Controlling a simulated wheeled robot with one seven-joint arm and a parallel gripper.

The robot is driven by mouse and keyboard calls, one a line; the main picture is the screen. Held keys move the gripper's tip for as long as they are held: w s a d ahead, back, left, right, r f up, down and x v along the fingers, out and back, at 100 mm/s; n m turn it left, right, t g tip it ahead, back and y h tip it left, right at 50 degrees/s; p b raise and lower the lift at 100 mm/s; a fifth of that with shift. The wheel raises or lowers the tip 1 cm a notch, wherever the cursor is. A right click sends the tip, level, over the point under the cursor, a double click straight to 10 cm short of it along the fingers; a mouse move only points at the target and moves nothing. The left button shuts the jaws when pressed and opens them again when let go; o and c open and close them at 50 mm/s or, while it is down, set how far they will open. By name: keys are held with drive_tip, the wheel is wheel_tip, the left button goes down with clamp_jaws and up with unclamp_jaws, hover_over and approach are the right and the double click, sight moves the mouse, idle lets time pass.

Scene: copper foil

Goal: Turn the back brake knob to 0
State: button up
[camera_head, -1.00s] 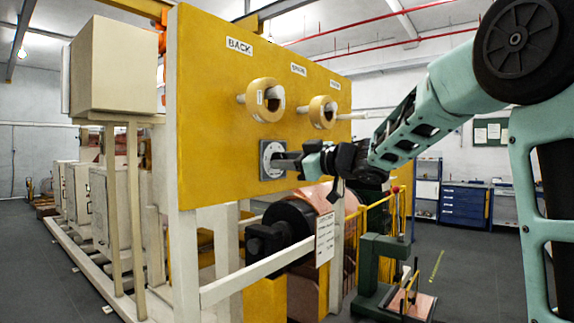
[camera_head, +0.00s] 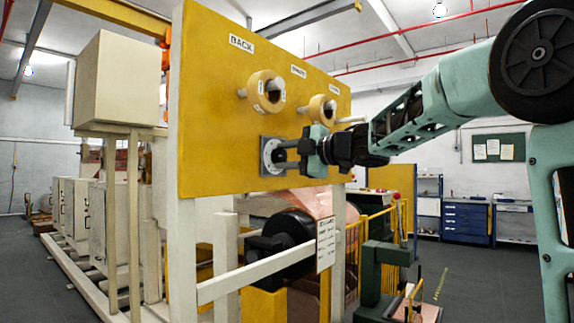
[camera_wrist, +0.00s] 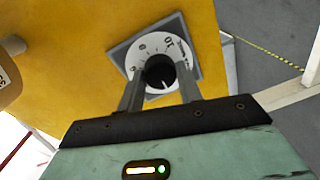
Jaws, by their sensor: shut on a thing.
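The back brake knob (camera_wrist: 158,70) is black and round, with a short white pointer line that points toward the bottom of the wrist view. It sits on a white numbered dial (camera_wrist: 150,44) fixed to a grey square plate (camera_wrist: 120,54) on the yellow panel. In the wrist view my gripper (camera_wrist: 160,80) is shut on the knob, one finger each side. The fingers hide part of the dial.
The yellow panel (camera_head: 215,120) carries two tan rings on stubs, a left one (camera_head: 265,90) and a right one (camera_head: 322,108), just above my gripper. A white rail (camera_head: 255,270) and a black roller (camera_head: 295,235) lie below.

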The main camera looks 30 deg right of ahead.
drive_tip(key=n+b, duration=0.3)
drive_tip(key=n, duration=0.1)
drive_tip(key=shift+f, duration=0.25)
drive_tip(key=n+b, duration=0.3)
drive_tip(key=n, duration=0.1)
drive_tip(key=shift+a+r+n+h, duration=0.1)
drive_tip(key=shift+n+h, duration=0.2)
drive_tip(key=shift+h, duration=0.1)
drive_tip(key=o, duration=1)
drive_tip(key=shift+s+r, duration=0.1)
drive_tip(key=shift+s, duration=0.05)
drive_tip(key=b+v, duration=0.4)
drive_tip(key=v, duration=1.3)
drive_tip(key=shift+f, duration=0.2)
